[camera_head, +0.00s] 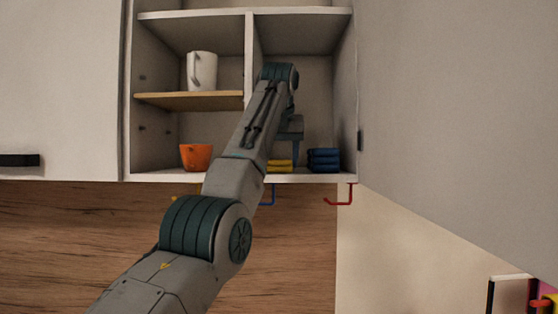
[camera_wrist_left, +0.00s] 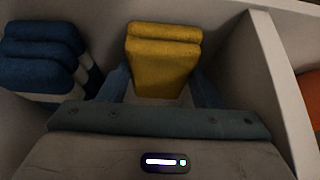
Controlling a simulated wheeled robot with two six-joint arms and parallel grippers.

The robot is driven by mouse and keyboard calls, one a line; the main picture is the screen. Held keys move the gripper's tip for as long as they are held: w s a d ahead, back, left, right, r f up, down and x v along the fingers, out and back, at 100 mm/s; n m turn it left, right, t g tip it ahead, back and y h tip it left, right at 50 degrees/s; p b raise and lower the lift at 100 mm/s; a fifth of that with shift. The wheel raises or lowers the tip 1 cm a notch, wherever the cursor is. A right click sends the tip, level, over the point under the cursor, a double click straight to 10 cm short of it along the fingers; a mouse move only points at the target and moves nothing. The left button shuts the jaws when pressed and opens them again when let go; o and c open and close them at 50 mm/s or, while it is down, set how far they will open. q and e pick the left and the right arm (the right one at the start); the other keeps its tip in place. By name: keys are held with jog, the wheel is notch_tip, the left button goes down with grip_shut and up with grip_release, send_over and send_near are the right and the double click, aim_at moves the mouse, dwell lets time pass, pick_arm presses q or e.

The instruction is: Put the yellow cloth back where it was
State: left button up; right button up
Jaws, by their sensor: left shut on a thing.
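The yellow cloth (camera_head: 281,166) is folded and is in the lower right compartment of the open wall cabinet (camera_head: 250,60), left of the blue cloths; my arm partly covers it. In the left wrist view the folded yellow cloth (camera_wrist_left: 163,58) sits between the two blue fingers of my left gripper (camera_wrist_left: 162,88). My left gripper (camera_head: 291,150) is shut on it, inside the compartment. The cloth is at or very near the cabinet floor; I cannot tell if it rests there. My right gripper is not in view.
A stack of folded blue cloths (camera_head: 323,160) lies right of the gripper. Left of the divider (camera_head: 249,50) are an orange bowl (camera_head: 196,157) and, on a wooden shelf (camera_head: 190,100), a white mug (camera_head: 203,71). Coloured hooks, one red (camera_head: 345,195), hang below the cabinet.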

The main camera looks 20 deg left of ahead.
pick_arm(q)
jog(key=shift+s+f, duration=0.1)
jog(key=shift+f, duration=0.1)
jog(key=o, duration=0.7)
jog(key=shift+w+a, duration=0.1)
jog(key=shift+w, duration=0.1)
jog(key=shift+r, duration=0.15)
jog(key=shift+s+r, duration=0.15)
jog(key=shift+r, duration=0.15)
jog(key=p+v, duration=0.2)
jog(key=v, duration=0.9)
jog(key=shift+s+r, duration=0.15)
jog(key=shift+r, duration=0.05)
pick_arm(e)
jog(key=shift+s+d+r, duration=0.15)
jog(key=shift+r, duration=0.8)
